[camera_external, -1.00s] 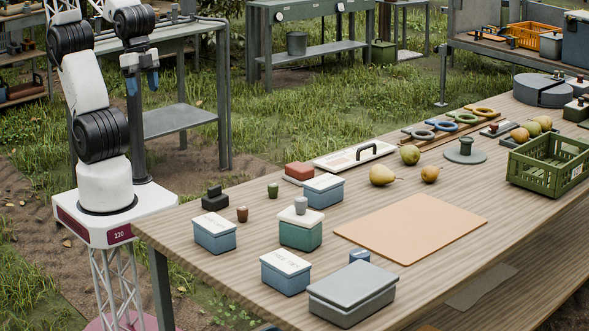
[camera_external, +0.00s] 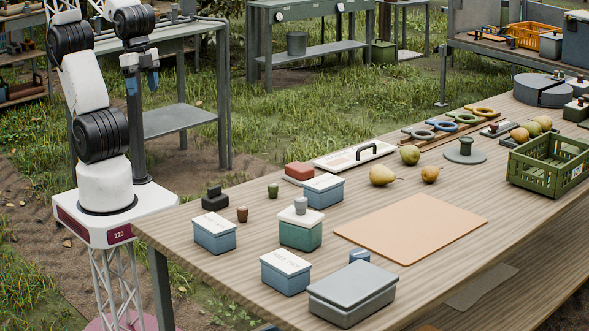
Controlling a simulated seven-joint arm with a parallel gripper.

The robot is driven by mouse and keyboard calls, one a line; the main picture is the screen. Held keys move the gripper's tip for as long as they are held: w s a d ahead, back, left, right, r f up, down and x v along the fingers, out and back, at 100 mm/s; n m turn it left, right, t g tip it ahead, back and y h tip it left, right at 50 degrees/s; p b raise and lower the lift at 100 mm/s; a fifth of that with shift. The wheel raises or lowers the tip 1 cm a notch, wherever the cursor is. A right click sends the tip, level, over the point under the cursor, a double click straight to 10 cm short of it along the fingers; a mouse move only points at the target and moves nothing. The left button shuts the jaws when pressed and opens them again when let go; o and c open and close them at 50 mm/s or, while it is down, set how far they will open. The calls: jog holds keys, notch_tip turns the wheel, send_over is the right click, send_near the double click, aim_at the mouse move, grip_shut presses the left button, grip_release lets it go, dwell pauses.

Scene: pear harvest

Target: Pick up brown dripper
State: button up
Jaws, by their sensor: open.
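The brown dripper (camera_external: 242,214) is a small reddish-brown piece with a darker top. It stands upright on the near left part of the wooden table (camera_external: 190,255), between a dark block and a teal box. My gripper (camera_external: 142,84) has blue fingertips and hangs high at the upper left, well away from the dripper and beyond the table's left end. It is open, with nothing visible between the fingers.
Close around the dripper are a black block (camera_external: 215,198), a blue box (camera_external: 215,233), a teal box (camera_external: 300,231) with a grey piece on top, and a small green piece (camera_external: 273,190). A tan mat (camera_external: 411,228) lies bare. Pears and a green crate (camera_external: 548,166) are farther right.

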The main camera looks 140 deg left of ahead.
jog(key=shift+o, duration=0.4)
jog(key=n+t+h, duration=0.4)
jog(key=n+h, duration=0.7)
jog(key=n, duration=1.3)
send_near(243, 215)
jog(key=shift+s+d+f, duration=0.15)
jog(key=shift+s+d, duration=0.05)
jog(key=shift+d, duration=0.2)
jog(key=shift+x, duration=1.3)
